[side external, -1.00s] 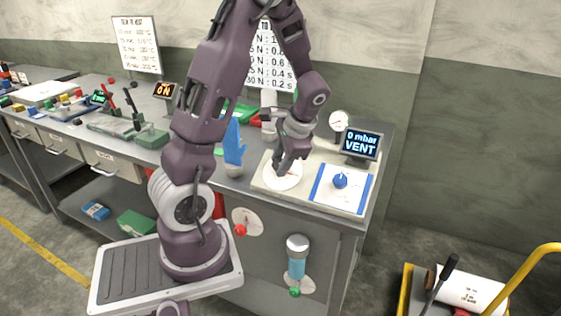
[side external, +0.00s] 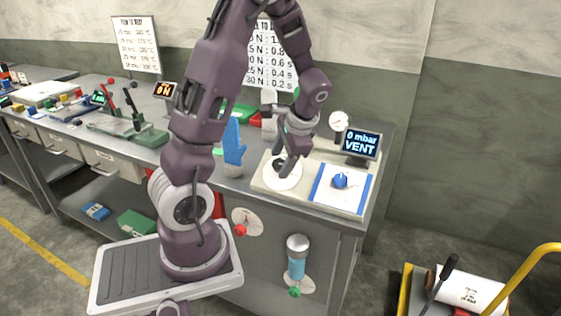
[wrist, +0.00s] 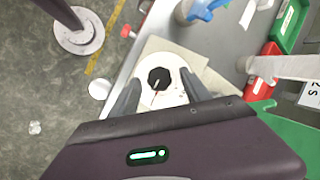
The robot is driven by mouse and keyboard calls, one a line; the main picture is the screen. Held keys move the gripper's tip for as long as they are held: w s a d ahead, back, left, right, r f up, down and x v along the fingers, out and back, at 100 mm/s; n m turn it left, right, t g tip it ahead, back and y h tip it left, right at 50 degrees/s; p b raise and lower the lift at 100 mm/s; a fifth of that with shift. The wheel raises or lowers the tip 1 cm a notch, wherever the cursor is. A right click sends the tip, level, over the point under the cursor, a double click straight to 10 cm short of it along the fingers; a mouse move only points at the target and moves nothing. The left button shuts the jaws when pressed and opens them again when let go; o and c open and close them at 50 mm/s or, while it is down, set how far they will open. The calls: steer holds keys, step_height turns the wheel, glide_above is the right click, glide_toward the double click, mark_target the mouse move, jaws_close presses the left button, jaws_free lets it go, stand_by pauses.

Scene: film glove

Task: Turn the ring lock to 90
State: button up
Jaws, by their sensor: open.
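The ring lock shows in the wrist view as a white round plate (wrist: 172,66) with a dark many-sided knob (wrist: 158,78) at its middle. A thin reddish pointer line lies on the knob. In the side view the white plate (side external: 284,181) sits on the left part of a pale panel. My gripper (side external: 282,170) is low over this plate, pointing down. In the wrist view my gripper (wrist: 161,88) is open, with one finger on each side of the knob. A gap shows around the knob; I cannot tell the height between them. Any degree marks are too small to read.
A blue knob (side external: 340,181) on a blue-edged white plate sits to the right on the panel (side external: 262,186). Behind it stand a display (side external: 361,145) reading "0 mbar VENT" and a round gauge (side external: 340,121). A blue glove shape (side external: 233,142) stands close on the left.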

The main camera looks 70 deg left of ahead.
steer(key=s+v, duration=0.1)
steer(key=v, duration=0.5)
steer(key=shift+w, duration=0.5)
steer(key=shift+d, duration=0.1)
steer(key=s+d+r+t+h, duration=0.1)
steer(key=s+d+r+t, duration=0.1)
steer(key=d, duration=0.5)
steer(key=s+d+r+t+h, duration=0.2)
steer(key=s+d+r+t, duration=0.1)
steer(key=d, duration=0.5)
steer(key=s+d+r+t+h, duration=0.1)
steer(key=s+d+r, duration=0.3)
steer(key=d, duration=0.4)
steer(key=shift+s+r+t+h, duration=0.15)
steer(key=shift+s+t+h, duration=0.15)
steer(key=shift+s+t, duration=0.5)
steer(key=shift+a, duration=0.1)
